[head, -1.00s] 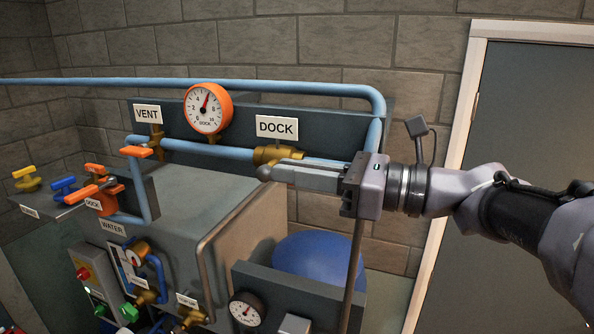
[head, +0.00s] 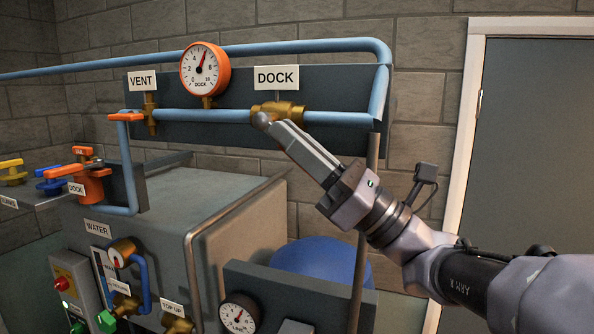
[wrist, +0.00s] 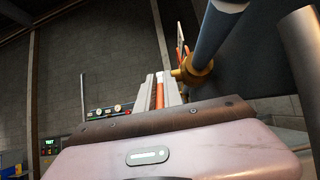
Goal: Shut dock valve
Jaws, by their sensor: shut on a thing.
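The dock valve has a brass body (head: 292,115) on the blue pipe, under the DOCK sign (head: 276,77). My gripper (head: 272,126) slants up and left to it, its fingertips overlapping the left end of the brass body. In the head view the fingers hide the valve's lever. In the wrist view my gripper (wrist: 158,92) is shut on the orange lever (wrist: 160,94), which shows as a strip between the fingers. The brass valve body (wrist: 194,70) and blue pipe are just right of the fingers there. The lever lies along the slanting fingers, at an angle to the pipe.
The orange DOCK gauge (head: 205,70) and the VENT valve (head: 150,113) are left of the dock valve. A grey cabinet (head: 190,185) and a blue round vessel (head: 318,255) stand below.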

